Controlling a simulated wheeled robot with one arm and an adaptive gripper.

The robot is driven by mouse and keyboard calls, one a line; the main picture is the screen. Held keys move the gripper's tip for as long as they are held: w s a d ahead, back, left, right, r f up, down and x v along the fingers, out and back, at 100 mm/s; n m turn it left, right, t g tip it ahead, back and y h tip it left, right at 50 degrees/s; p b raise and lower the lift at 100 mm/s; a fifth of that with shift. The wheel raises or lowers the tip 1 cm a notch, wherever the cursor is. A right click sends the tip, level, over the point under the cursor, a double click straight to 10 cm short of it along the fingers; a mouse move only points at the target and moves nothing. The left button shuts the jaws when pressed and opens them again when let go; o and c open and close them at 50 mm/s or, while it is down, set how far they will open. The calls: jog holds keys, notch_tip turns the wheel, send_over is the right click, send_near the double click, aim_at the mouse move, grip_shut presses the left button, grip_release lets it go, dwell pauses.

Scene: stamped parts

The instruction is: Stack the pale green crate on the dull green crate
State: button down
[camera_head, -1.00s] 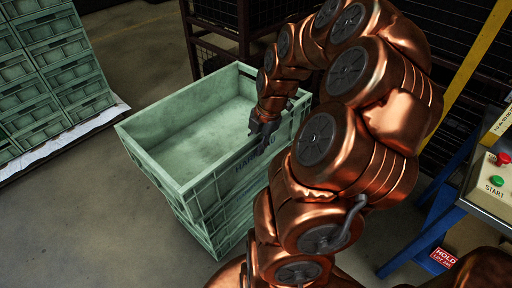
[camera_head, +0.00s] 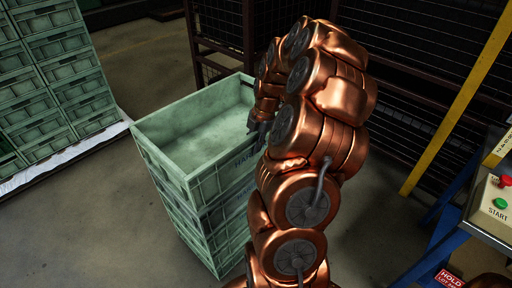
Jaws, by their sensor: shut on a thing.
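The pale green crate (camera_head: 165,165) is an open, empty box at the top of a column of green crates, left of my arm. The dull green crate (camera_head: 205,235) shows below it, with its lower right side behind my arm. The two look lined up, and I cannot tell whether they touch or a small gap is left. My gripper (camera_head: 259,128) is shut on the right-hand wall of the pale green crate, by its dark lettering. My own arm partly hides the fingers.
Tall stacks of green crates (camera_head: 50,75) stand on a white-edged pallet at the left. Dark mesh racks (camera_head: 222,40) stand behind. A yellow post (camera_head: 455,100) and a blue-framed control stand (camera_head: 440,235) are on the right. The floor left of the column is clear.

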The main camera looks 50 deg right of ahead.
jog(key=shift+w+d+f, duration=0.1)
jog(key=shift+w+d, duration=0.25)
jog(key=shift+w, duration=0.1)
jog(key=shift+s+d+p+x, duration=0.1)
jog(key=shift+s+p+x, duration=0.05)
jog(key=shift+x, duration=0.65)
jog(key=shift+s+d+p+x, duration=0.1)
jog(key=shift+p+x, duration=0.05)
jog(key=shift+x, duration=0.65)
jog(key=c, duration=1)
grip_release()
jog(key=shift+s+a+f, duration=0.1)
jog(key=shift+f, duration=0.05)
